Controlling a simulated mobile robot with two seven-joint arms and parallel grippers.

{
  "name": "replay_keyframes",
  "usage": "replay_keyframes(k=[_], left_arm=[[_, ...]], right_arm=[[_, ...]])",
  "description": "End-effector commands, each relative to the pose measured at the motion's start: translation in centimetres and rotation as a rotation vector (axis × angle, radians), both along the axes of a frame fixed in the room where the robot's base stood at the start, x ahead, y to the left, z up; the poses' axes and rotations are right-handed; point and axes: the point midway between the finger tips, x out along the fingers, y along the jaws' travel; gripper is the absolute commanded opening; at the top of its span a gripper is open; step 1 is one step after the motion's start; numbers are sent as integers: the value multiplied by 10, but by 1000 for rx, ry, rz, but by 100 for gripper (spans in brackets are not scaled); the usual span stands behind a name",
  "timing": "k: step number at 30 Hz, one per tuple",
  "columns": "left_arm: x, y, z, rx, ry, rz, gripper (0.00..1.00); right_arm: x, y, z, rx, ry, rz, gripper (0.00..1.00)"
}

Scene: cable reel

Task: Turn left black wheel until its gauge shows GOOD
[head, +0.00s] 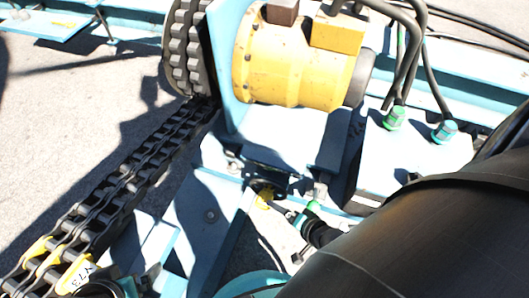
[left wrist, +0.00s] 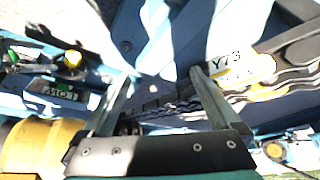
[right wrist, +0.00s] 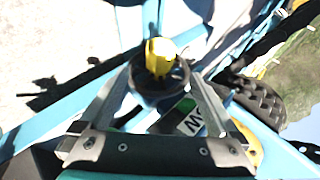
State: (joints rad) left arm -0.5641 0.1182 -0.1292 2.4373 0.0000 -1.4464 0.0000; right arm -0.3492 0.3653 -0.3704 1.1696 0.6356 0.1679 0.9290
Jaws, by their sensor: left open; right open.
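In the right wrist view a black wheel (right wrist: 160,97) with a yellow hub lies between the spread fingers of my open right gripper (right wrist: 160,77); I cannot tell whether they touch its rim. A gauge (right wrist: 192,122) with a green part and a partly hidden label is below it. In the left wrist view my open left gripper (left wrist: 159,82) has nothing clear between its fingers. A gauge reading LOW (left wrist: 66,95), upside down, is left of it, under a yellow knob (left wrist: 73,58). I cannot tell which wheel is the left one.
A yellow motor (head: 293,62) on a light blue frame stands at the top in the head view. A heavy black chain (head: 125,175) runs down left from a sprocket (head: 187,50). Black cables (head: 408,50) hang at upper right. My dark arm covers the lower right.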

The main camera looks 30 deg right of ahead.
Motion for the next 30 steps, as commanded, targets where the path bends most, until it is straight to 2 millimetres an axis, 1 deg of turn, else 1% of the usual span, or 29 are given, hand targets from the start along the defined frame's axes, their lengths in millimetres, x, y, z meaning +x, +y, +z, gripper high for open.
replay_keyframes(k=[2, 6, 14, 21, 30], left_arm=[[-2, 0, 7, -2, -15, 0, 96], [10, -10, 0, -30, -86, -20, 96], [28, -29, -5, -88, -219, -49, 96], [41, -46, -6, -143, -343, -69, 96], [52, -67, -3, -219, -494, -87, 96]], right_arm=[[7, 2, -7, 0, -1, 0, 97], [12, 3, -11, 0, 0, 1, 97], [22, 4, -20, -1, 0, 1, 97], [32, 6, -28, 0, 0, 1, 97], [44, 9, -38, 1, 0, 1, 97]])
